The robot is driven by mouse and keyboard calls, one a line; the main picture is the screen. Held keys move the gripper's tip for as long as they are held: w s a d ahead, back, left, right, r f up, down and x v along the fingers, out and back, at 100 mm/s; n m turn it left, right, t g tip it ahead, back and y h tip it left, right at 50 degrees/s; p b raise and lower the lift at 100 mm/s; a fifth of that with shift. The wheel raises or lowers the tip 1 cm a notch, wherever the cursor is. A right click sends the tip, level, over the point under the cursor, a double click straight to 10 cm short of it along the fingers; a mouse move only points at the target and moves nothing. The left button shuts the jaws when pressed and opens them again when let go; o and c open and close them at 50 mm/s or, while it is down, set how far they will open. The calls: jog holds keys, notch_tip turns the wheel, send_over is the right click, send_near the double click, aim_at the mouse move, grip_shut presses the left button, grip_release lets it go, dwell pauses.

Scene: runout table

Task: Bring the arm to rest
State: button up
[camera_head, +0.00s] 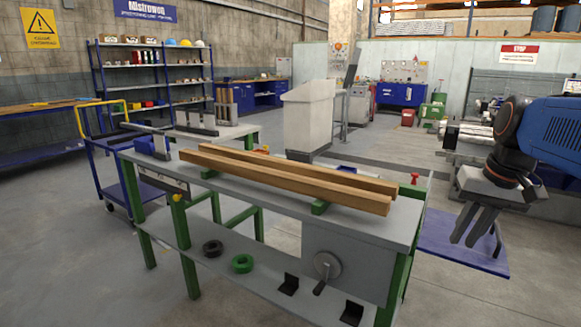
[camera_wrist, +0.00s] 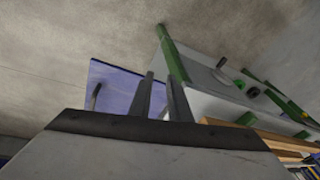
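My gripper (camera_head: 473,224) hangs at the right of the head view, fingers pointing down, beside the right end of the runout table (camera_head: 405,222). It is clear of the table and touches nothing that I can see. In the wrist view its two fingers (camera_wrist: 160,98) stand a little apart with nothing between them. My blue and black arm comes in from the right edge of the head view.
Two long wooden beams (camera_head: 290,180) lie on the table. A blue platform (camera_head: 455,243) lies low behind my gripper. The lower shelf holds a green ring (camera_head: 242,263) and a black ring (camera_head: 212,248). A blue cart (camera_head: 120,175) stands left. Floor at front right is clear.

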jog(key=s+a+f+n+t, duration=0.2)
jog(key=s+a+f+n, duration=0.1)
jog(key=s+a+f, duration=0.7)
notch_tip(320, 180, down, 4)
jog(key=shift+s+f+n+h, duration=0.1)
jog(key=shift+s+n+h, duration=0.25)
jog(key=shift+s, duration=0.7)
